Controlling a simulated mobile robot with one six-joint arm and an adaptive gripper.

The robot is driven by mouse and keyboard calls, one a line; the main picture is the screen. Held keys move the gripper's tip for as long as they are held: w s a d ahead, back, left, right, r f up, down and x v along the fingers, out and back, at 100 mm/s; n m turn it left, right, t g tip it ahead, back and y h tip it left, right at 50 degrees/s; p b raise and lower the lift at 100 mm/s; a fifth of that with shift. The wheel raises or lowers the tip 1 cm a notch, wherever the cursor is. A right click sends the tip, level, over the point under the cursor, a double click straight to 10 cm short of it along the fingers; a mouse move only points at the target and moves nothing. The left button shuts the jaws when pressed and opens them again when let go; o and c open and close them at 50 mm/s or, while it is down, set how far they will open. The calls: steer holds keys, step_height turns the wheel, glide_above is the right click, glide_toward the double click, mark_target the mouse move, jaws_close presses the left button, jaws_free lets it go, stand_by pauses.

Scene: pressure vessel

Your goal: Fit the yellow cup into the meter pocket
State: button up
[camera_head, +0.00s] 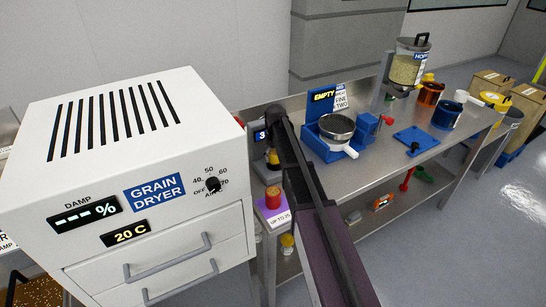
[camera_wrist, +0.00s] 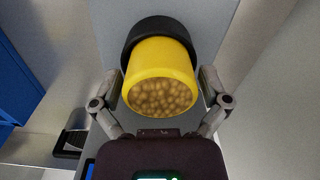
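The yellow cup (camera_wrist: 160,68) is full of round tan grains, its open mouth facing the wrist camera. Its far end meets a black round collar (camera_wrist: 150,27) on a grey surface, which looks like the meter pocket. The cup hides the inside of the collar, so how deep it sits cannot be told. My gripper (camera_wrist: 160,74) has one finger close on each side of the cup; whether the pads touch it is unclear. In the head view my arm hides most of this spot; a small yellow patch (camera_head: 273,157) shows beside it.
The grain dryer (camera_head: 130,170) stands close on the left. The steel bench (camera_head: 375,150) holds a blue stand with a sieve (camera_head: 337,127), a blue plate (camera_head: 416,140) and a grain hopper (camera_head: 408,68). A red-topped jar (camera_head: 273,198) is low beside the dryer. Floor is open at right.

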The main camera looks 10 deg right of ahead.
mark_target(275, 153)
steer(key=shift+r, duration=0.2)
stand_by(0.3)
step_height(275, 153, up, 12)
steer(key=p, duration=1.2)
stand_by(0.7)
steer(key=shift+s, duration=0.1)
steer(key=s+m, duration=0.5)
steer(key=s, duration=2.4)
steer(key=shift+a, duration=0.3)
steer(key=shift+w+f, duration=0.1)
step_height(275, 153, down, 8)
steer(key=b, duration=0.7)
steer(key=shift+b, duration=0.35)
